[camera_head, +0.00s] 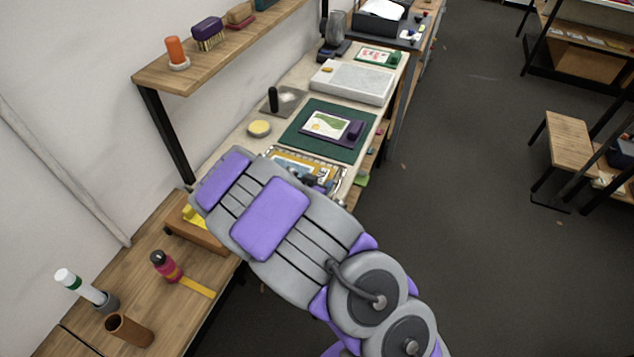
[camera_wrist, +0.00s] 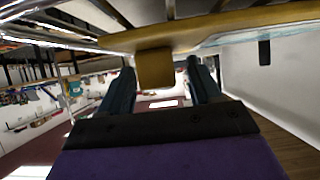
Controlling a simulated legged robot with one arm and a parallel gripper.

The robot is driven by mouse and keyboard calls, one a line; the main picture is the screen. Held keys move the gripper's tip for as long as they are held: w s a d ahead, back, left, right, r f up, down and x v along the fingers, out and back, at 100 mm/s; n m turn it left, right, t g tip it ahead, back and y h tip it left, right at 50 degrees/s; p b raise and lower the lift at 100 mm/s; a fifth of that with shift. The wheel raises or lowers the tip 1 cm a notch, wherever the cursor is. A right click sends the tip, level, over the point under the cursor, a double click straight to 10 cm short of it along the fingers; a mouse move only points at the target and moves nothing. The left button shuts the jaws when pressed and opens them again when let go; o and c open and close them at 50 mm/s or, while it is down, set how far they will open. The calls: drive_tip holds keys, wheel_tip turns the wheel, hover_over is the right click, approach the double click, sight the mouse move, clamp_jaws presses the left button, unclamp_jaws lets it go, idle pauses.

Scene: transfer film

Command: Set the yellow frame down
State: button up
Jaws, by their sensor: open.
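The yellow frame (camera_head: 284,157) lies at the near end of the pale worktop in the head view, just in front of the green mat. My arm hides part of it. In the wrist view the frame (camera_wrist: 225,27) spans the top, seen close and nearly edge-on. Its yellow tab (camera_wrist: 155,69) hangs between the two dark fingers of my gripper (camera_wrist: 160,68). The fingers are open, with a visible gap on each side of the tab. In the head view my arm covers most of my gripper.
The green mat (camera_head: 297,145) holds a picture card (camera_head: 325,124) with a purple block. A yellow round pad (camera_head: 259,128) and a dark upright handle (camera_head: 273,99) stand to its left. A shelf (camera_head: 165,78) overhangs the left.

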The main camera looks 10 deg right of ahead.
drive_tip(key=p+v, duration=0.2)
drive_tip(key=v, duration=1)
drive_tip(key=s+a+r+n+g+y, duration=0.4)
drive_tip(key=s+a+r+g+y, duration=0.1)
drive_tip(key=s+a+r+y, duration=0.3)
drive_tip(key=s+d+r+n+g, duration=0.1)
drive_tip(key=s+d, duration=0.3)
drive_tip(key=s, duration=0.4)
drive_tip(key=s+d+r+n+g, duration=0.1)
drive_tip(key=s+d+r+g, duration=0.2)
drive_tip(key=s, duration=0.6)
drive_tip(key=s+d+r+n+g, duration=0.1)
drive_tip(key=s+d+r+g, duration=0.1)
drive_tip(key=s+d+r, duration=0.2)
drive_tip(key=s+d, duration=0.3)
drive_tip(key=s, duration=0.1)
drive_tip(key=shift+s+d+r+g+h, duration=0.15)
drive_tip(key=shift+s+g+h, duration=0.15)
drive_tip(key=shift+s+h, duration=0.1)
